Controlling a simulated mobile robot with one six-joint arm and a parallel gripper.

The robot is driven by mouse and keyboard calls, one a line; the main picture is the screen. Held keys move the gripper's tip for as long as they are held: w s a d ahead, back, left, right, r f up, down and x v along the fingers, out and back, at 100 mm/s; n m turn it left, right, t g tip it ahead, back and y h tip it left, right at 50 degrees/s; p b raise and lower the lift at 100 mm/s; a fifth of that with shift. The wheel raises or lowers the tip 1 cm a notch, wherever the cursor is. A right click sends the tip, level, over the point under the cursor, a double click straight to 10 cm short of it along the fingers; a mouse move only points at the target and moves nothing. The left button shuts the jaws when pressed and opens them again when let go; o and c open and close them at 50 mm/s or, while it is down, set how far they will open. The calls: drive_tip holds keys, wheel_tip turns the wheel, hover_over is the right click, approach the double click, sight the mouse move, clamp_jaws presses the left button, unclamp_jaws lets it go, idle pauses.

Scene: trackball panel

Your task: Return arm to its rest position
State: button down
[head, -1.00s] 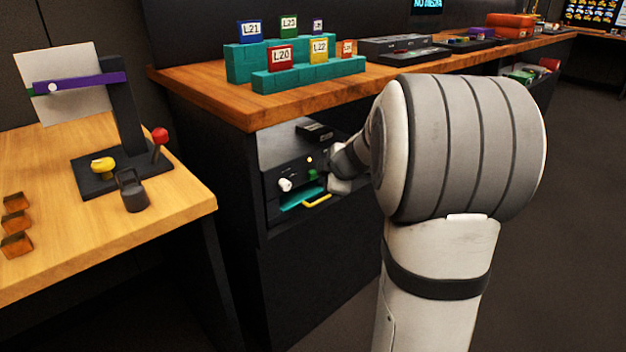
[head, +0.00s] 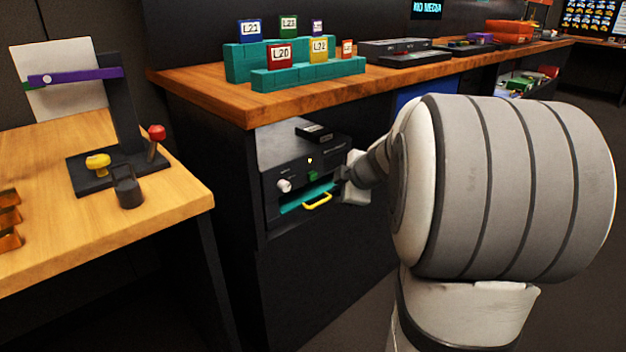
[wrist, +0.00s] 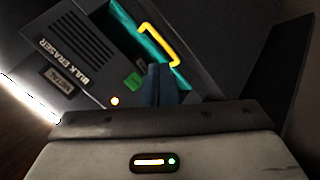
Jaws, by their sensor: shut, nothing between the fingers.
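My gripper (head: 340,174) is beside the right edge of a grey device marked BULK ERASER (head: 272,160), which is set into the front of the dark cabinet. In the wrist view the fingers of my gripper (wrist: 159,80) are together and hold nothing. They lie in front of the device (wrist: 85,30), near its green button (wrist: 133,80) and yellow handle (wrist: 158,45). I cannot tell how far apart they are in depth. My arm reaches in from the right, and its large grey joint hides part of the cabinet.
A wooden counter (head: 215,88) above the device bears teal steps (head: 305,75) with several labelled blocks. A light wooden table (head: 90,235) at left holds a black stand (head: 125,100) and a dark weight (head: 127,188). Open floor shows at the right.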

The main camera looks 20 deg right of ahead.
idle(0.5)
drive_tip(key=s+a+r+m+g+p, duration=0.1)
drive_tip(key=s+a+r+m+p, duration=0.2)
drive_tip(key=r+p, duration=0.35)
drive_tip(key=s+a+r+m+g+y+p, duration=0.1)
drive_tip(key=s+a+r+p, duration=0.35)
drive_tip(key=r+p, duration=0.2)
drive_tip(key=s+a+r+m+g+p, duration=0.1)
drive_tip(key=s+a+r+m+p, duration=0.1)
drive_tip(key=a+r+p, duration=0.4)
drive_tip(key=s+a+r+m+g+h+p, duration=0.2)
drive_tip(key=s+r+m+p, duration=0.6)
drive_tip(key=s+r+p, duration=0.6)
drive_tip(key=a+r+g+p, duration=0.1)
drive_tip(key=p, duration=0.6)
drive_tip(key=shift+s+a+r, duration=0.15)
drive_tip(key=shift+s+r, duration=0.05)
drive_tip(key=shift+s, duration=0.05)
